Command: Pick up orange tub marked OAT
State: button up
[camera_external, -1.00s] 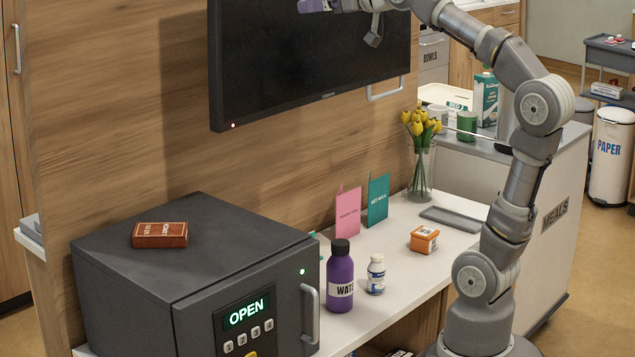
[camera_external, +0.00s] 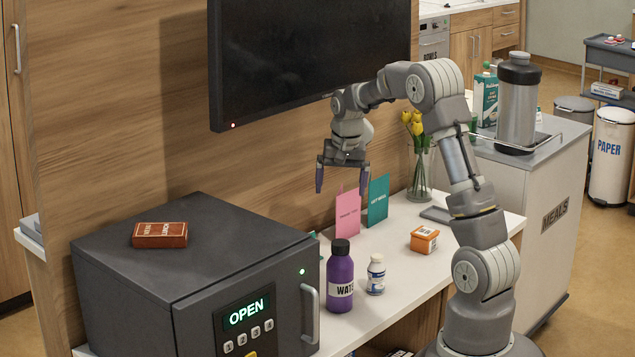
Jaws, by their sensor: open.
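A small orange tub (camera_external: 424,240) with a white label sits on the white counter (camera_external: 392,300), right of the middle. The marking on its label is too small to read. My gripper (camera_external: 342,180) is open and empty, fingers pointing down. It is in the air in front of the wood panel, above and to the left of the orange tub in the picture, clear of it. Nothing covers the tub.
A purple water bottle (camera_external: 340,277) and a white pill bottle (camera_external: 376,275) stand left of the tub. Pink (camera_external: 348,214) and teal (camera_external: 378,200) cards and a tulip vase (camera_external: 419,172) stand behind. A dark microwave (camera_external: 200,280) fills the left end. A black screen (camera_external: 310,55) hangs above.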

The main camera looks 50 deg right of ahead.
jog(key=d+f+m+h, duration=0.1)
jog(key=d+f+m, duration=0.1)
jog(key=d+f, duration=0.45)
jog(key=d+f+m+h, duration=0.1)
jog(key=d+f+m, duration=0.2)
jog(key=d, duration=0.7)
jog(key=m+g+h+p, duration=0.2)
jog(key=m, duration=0.1)
send_near(424, 232)
notch_tip(424, 232, down, 3)
jog(key=b+x, duration=0.2)
jog(key=x, duration=0.2)
jog(key=d+b+x, duration=0.1)
jog(key=b+x, duration=0.1)
jog(key=x, duration=0.3)
jog(key=shift+r, duration=0.25)
jog(key=shift+r, duration=0.1)
jog(key=c, duration=1.2)
jog(key=shift+o, duration=0.2)
jog(key=shift+r, duration=0.1)
